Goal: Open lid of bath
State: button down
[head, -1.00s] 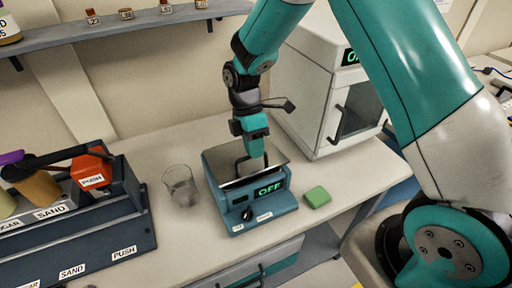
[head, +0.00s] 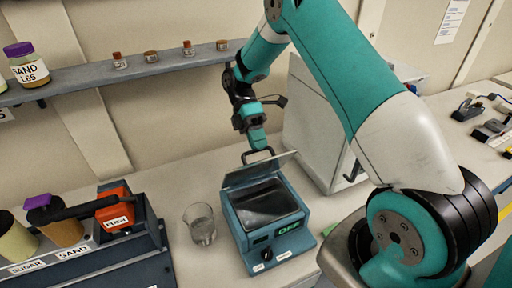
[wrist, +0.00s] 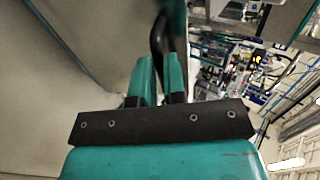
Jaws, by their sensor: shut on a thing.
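The bath (head: 270,218) is a blue-teal box on the bench with a lit OFF display and a dark knob on its front. Its grey lid (head: 246,176) is hinged up and tilted, and the dark basin inside shows. My gripper (head: 258,148) is shut on the black lid handle (head: 262,156) above the bath. In the wrist view the teal fingers (wrist: 160,80) close around the dark handle (wrist: 158,38), with the grey lid (wrist: 85,35) beyond them. The handle's grip point is partly hidden by the fingers.
A glass beaker (head: 201,225) stands just left of the bath. A rack with SUGAR and SAND jars (head: 110,255) is farther left. A white cabinet (head: 312,125) stands behind right. A shelf with small jars (head: 135,70) runs along the wall.

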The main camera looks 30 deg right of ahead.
jog(key=shift+w+d+f, duration=0.1)
jog(key=shift+w+f, duration=0.2)
jog(key=shift+w, duration=0.3)
jog(key=shift+w+d+f, duration=0.1)
jog(key=shift+w+f, duration=0.15)
jog(key=shift+w, duration=0.3)
jog(key=c, duration=1.2)
grip_release()
jog(key=shift+w+d, duration=0.1)
jog(key=shift+w, duration=0.05)
jog(key=shift+r+p, duration=0.1)
jog(key=shift+p, duration=0.2)
jog(key=shift+r, duration=0.1)
